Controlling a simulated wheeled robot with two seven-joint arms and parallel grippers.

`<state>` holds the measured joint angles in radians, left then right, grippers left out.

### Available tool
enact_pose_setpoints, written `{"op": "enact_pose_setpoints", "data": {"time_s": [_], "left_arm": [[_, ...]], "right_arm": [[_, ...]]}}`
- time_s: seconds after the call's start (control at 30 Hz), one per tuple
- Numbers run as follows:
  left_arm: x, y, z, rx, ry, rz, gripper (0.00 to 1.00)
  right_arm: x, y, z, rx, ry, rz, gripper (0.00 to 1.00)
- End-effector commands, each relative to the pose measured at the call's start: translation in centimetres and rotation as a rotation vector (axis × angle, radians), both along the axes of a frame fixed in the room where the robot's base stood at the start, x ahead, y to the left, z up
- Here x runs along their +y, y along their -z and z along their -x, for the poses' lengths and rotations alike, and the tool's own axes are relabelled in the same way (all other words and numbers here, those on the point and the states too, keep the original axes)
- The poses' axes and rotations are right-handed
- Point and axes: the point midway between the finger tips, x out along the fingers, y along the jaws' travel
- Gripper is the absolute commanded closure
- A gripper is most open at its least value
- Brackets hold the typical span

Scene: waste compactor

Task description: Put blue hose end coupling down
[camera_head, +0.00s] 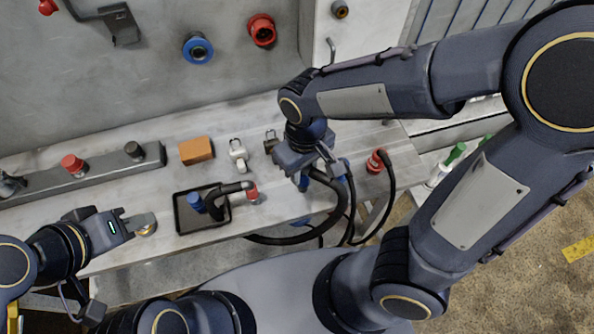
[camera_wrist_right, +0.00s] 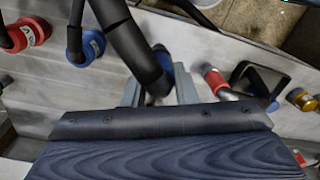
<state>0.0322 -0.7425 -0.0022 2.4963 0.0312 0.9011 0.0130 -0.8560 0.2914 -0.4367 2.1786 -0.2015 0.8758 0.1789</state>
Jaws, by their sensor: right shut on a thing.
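My right gripper (camera_head: 318,165) is low over the front part of the workbench (camera_head: 285,205). In the right wrist view its two fingers (camera_wrist_right: 158,92) are closed on a black hose end with a blue coupling (camera_wrist_right: 164,62). The coupling also shows below the gripper in the head view (camera_head: 304,183). Whether it touches the bench is hard to tell. A second blue coupling on a black hose (camera_wrist_right: 88,47) stands beside it. My left gripper (camera_head: 130,222) is at the bench's left front, beside a brass fitting (camera_head: 147,229); its finger gap is unclear.
A black tray (camera_head: 181,222) holds a black elbow pipe with a blue end; a red coupling (camera_head: 252,193) is beside it. A red hose coupling (camera_head: 376,161) stands to the right. An orange block (camera_head: 196,150) and padlocks (camera_head: 238,154) lie behind. Hoses loop over the front edge.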

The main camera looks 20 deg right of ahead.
Motion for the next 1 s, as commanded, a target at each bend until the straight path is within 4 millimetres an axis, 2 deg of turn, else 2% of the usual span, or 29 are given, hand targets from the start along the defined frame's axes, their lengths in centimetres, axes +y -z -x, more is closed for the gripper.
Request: {"op": "enact_pose_setpoints", "data": {"time_s": [0.1, 0.37, 0.53, 0.77, 0.8, 0.97, 1.0], "left_arm": [[0.0, 0.1, 0.0, 0.0, 0.0, 0.0, 0.66], [0.0, 0.1, 0.0, 0.0, 0.0, 0.0, 0.66], [0.0, -0.3, 0.0, 0.0, 0.0, 0.0, 0.66], [0.0, -0.3, 0.0, 0.0, 0.0, 0.0, 0.66], [0.0, -0.2, 0.0, 0.0, 0.0, 0.0, 0.66], [0.0, -0.2, 0.0, 0.0, 0.0, 0.0, 0.66], [0.0, -0.2, 0.0, 0.0, 0.0, 0.0, 0.66]], "right_arm": [[0.2, 1.9, -1.5, 0.002, 0.002, 0.003, 0.98], [0.4, 3.8, -3.0, 0.003, 0.0, 0.001, 0.98], [0.4, 6.0, -2.9, 0.002, 0.0, 0.001, 0.98], [0.4, 6.5, -2.9, -0.001, -0.001, -0.002, 0.98], [0.4, 6.5, -2.9, -0.001, -0.001, -0.001, 0.73], [0.4, 6.5, -2.9, -0.001, -0.001, -0.001, 0.52], [0.4, 6.5, -2.9, -0.001, -0.001, -0.001, 0.52]]}}
